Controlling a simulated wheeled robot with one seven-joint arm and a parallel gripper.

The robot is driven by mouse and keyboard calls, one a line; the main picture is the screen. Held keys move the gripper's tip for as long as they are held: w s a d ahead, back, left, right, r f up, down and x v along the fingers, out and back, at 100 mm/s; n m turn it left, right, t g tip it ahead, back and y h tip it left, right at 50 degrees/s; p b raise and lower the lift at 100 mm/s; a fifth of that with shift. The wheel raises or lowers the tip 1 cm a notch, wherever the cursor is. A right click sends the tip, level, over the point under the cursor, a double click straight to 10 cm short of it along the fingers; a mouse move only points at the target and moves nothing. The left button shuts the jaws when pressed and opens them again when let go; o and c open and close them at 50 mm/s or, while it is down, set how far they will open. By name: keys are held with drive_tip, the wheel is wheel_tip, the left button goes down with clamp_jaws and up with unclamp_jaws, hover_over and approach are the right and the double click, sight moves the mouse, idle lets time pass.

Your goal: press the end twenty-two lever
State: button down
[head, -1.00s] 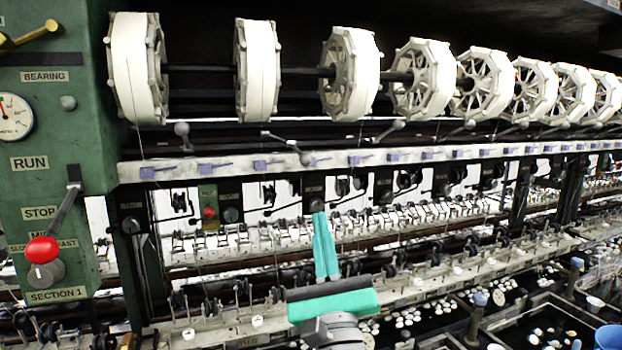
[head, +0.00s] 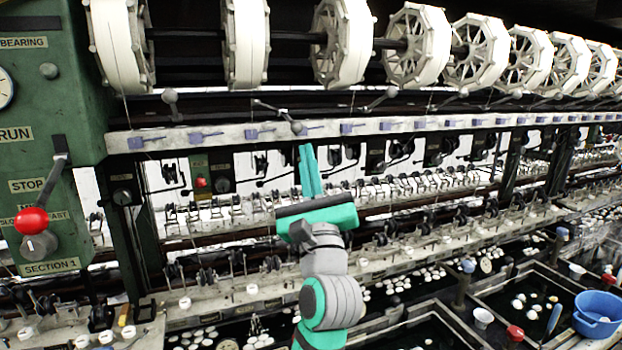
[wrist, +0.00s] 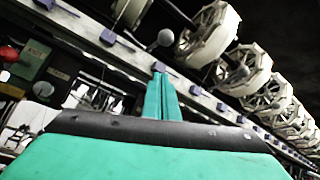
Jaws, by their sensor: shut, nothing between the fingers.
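Several levers with round grey knobs stand along the pale rail (head: 220,137) under the reels. No number is readable on them, so I cannot tell which is end twenty-two. One knobbed lever (head: 297,128) is just above my fingertips; a grey knob (wrist: 166,37) also shows above them in the wrist view. Other levers stand to its left (head: 169,97) and right (head: 391,92). My gripper (head: 306,148) has teal fingers, shut and empty, pointing up at the rail's lower edge. In the wrist view the fingertips (wrist: 160,70) look apart from the knob; the depth gap is unclear.
White reels (head: 343,42) hang above the rail. A green panel (head: 50,130) with a red-knobbed handle (head: 31,221) stands at the left. Thread guides and small fittings crowd the space below the rail. Basins and a blue bowl (head: 598,314) lie at lower right.

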sight(290, 120)
drive_tip(key=s+r, duration=0.1)
drive_tip(key=s+a+r, duration=0.1)
drive_tip(key=r, duration=0.1)
drive_tip(key=shift+r, duration=0.1)
idle(0.3)
drive_tip(key=shift+w, duration=0.2)
